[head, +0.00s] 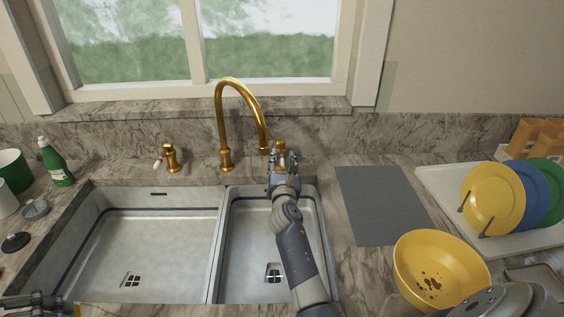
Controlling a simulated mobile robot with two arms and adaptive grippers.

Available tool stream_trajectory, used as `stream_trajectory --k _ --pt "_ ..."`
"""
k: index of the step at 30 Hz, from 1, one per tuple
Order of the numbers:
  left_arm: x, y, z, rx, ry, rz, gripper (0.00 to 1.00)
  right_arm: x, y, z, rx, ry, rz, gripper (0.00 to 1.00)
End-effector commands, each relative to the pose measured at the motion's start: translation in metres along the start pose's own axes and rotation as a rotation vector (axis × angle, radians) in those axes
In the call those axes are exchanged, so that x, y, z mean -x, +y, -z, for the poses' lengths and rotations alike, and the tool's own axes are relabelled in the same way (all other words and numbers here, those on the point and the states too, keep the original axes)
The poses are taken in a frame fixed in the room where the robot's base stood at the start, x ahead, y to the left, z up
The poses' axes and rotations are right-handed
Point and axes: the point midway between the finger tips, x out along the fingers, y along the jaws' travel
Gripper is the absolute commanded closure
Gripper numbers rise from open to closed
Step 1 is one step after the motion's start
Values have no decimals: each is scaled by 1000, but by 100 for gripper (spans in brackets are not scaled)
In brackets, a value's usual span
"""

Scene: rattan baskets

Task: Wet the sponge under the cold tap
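A gold arched faucet (221,120) stands behind the double sink, its spout end above the right basin's back edge. A gold tap handle (170,158) stands left of it, with a small white and red piece beside it. Another gold tap handle (281,146) stands right of the faucet, partly hidden by my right gripper (282,158). That gripper is at this right handle; whether its fingers close on it is unclear. No water shows under the spout.
The left basin (150,240) and right basin (245,240) look empty. A green bottle (55,163) stands at left. A grey mat (382,205), a yellow bowl (440,262) and a white tray (440,185) with coloured plates occupy the right counter.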

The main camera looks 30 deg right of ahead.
Motion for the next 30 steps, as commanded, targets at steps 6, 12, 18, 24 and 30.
stream_trajectory --k 6,12,18,24,30 --pt "0 0 0 0 0 0 41 0 0 0 0 0 0 93" --pt "0 0 0 0 0 0 41 0 0 0 0 -1 0 100" --pt "4 2 0 0 0 0 41 0 1 -3 0 3 0 100" --pt "26 14 2 0 0 0 41 -1 4 -12 1 34 3 100" --pt "48 26 4 0 0 0 41 -2 5 -17 1 77 10 100"
